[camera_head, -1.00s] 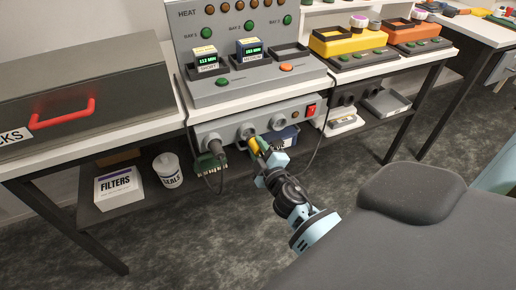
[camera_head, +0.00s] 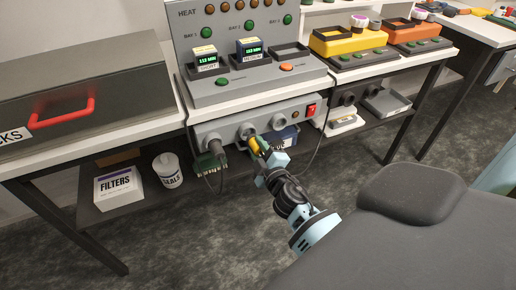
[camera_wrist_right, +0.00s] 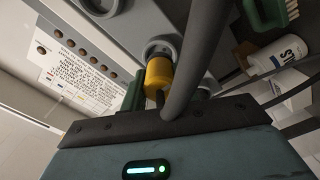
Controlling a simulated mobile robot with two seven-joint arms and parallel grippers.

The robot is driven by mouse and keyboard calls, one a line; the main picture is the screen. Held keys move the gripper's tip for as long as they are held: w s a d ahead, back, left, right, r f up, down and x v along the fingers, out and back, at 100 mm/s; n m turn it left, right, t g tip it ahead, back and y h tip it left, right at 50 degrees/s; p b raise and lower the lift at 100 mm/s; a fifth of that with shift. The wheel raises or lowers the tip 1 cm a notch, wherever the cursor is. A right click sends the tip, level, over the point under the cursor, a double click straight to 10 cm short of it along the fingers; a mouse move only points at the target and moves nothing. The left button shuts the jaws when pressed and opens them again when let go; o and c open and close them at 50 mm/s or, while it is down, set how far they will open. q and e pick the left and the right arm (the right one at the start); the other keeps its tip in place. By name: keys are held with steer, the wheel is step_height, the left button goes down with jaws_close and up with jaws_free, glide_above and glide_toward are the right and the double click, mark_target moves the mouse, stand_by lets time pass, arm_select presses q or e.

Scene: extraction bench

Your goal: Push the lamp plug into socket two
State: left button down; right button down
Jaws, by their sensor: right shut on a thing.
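In the head view this is the middle socket (camera_head: 247,130). The socket to its left holds a dark grey plug (camera_head: 215,147); the socket to its right (camera_head: 279,122) looks empty. My left gripper is out of view.
A grey cable (camera_wrist_right: 196,50) crosses close beside the plug in the wrist view. A red switch (camera_head: 311,110) is at the strip's right end. On the lower shelf stand a filters box (camera_head: 118,187), a white tub (camera_head: 168,172) and a green brush-like item (camera_head: 207,164).

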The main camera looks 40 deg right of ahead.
mark_target(260, 152)
steer(key=shift+x, duration=1.45)
steer(key=c, duration=1)
jaws_free()
steer(key=shift+s, duration=0.15)
steer(key=v, duration=0.7)
steer(key=shift+b, duration=0.35)
steer(key=shift+s, duration=0.3)
steer(key=shift+a, duration=0.1)
